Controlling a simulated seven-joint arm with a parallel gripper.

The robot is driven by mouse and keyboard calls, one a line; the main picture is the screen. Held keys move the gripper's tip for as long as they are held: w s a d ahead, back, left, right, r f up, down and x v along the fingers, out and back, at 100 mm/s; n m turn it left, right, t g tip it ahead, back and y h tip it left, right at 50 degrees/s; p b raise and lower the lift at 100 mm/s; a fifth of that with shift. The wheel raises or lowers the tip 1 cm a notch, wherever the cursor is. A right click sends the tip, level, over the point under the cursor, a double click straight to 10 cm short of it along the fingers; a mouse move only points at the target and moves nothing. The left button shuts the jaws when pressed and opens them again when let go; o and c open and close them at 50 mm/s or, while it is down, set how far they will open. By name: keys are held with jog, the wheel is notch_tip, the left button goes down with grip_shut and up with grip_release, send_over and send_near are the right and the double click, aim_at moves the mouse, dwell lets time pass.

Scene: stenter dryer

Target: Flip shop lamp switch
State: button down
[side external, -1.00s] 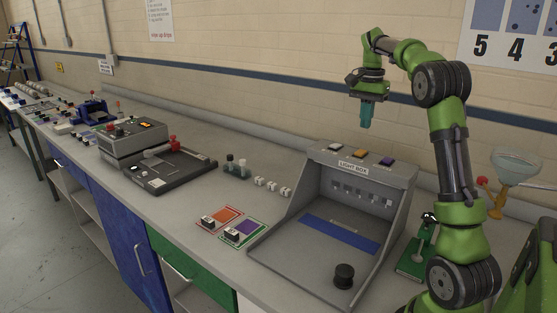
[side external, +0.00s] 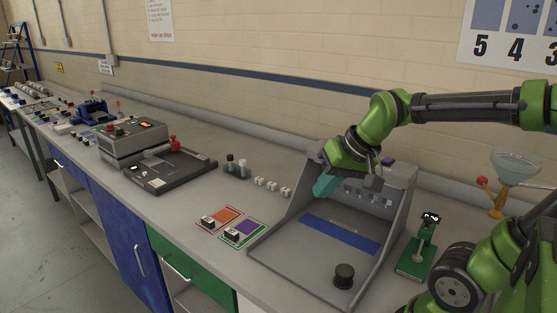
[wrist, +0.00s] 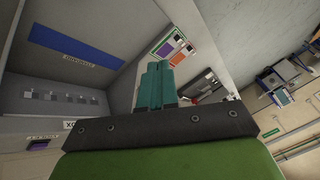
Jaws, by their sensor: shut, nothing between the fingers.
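The grey light box (side external: 279,240) stands open at the front on the bench. A row of small switches (side external: 372,196) runs along its inner back wall; the row also shows at left in the wrist view (wrist: 60,97). Their labels are too small to read, so I cannot tell which is the shop lamp switch. A purple button (side external: 389,161) shows on the top. My gripper (side external: 322,188) is at the upper left of the box, tilted down and left, with its teal fingers shut and empty. My wrist hides the box's sign and other top buttons in the side view.
A black knob (side external: 344,275) stands at the box's front right. Orange and purple cards (side external: 243,231) and white blocks (side external: 272,186) lie to the left. A green stand (side external: 418,255) and a funnel (side external: 515,168) are at right.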

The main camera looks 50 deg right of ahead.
jog(key=s+a+n+t+y, duration=0.1)
jog(key=s+a+n, duration=0.1)
jog(key=s+a, duration=0.2)
jog(key=shift+a, duration=0.95)
